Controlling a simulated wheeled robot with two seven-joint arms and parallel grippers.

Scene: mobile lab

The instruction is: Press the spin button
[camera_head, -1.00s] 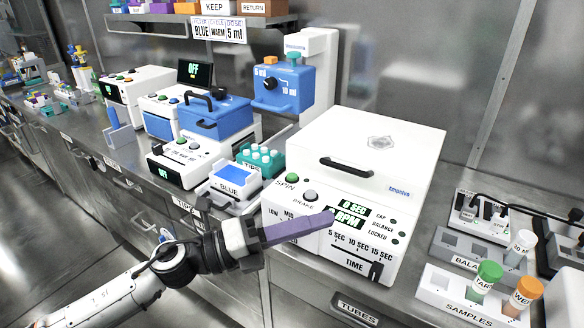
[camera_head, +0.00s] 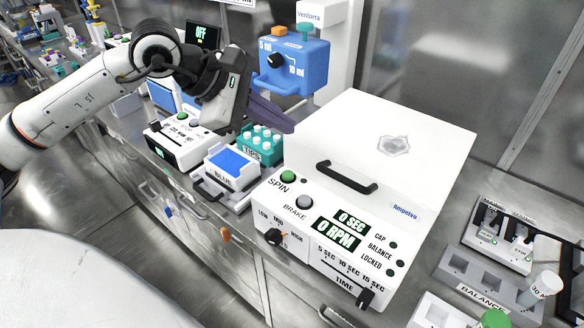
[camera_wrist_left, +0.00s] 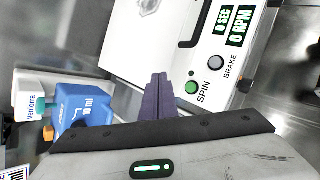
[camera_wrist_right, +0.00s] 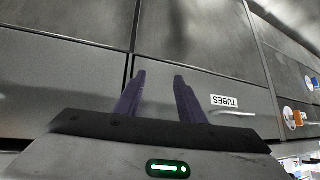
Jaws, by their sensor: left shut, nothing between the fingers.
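The white centrifuge (camera_head: 385,140) has a closed lid with a black handle. Its green SPIN button (camera_head: 288,177) is at the upper left of the sloped front panel; it also shows in the left wrist view (camera_wrist_left: 191,88). The grey BRAKE button (camera_head: 304,202) is just below it. The display (camera_head: 336,233) reads 0 SEC and 0 RPM. My left gripper (camera_head: 285,122) is shut and empty, above and behind the SPIN button, near the lid's left edge; its closed fingers (camera_wrist_left: 157,78) appear beside the button in the left wrist view. My right gripper (camera_wrist_right: 158,78) is open and empty, facing drawer fronts.
A teal tip rack (camera_head: 260,145) and a blue-topped box (camera_head: 232,165) stand left of the centrifuge. A grey balance rack (camera_head: 480,272) is at the right.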

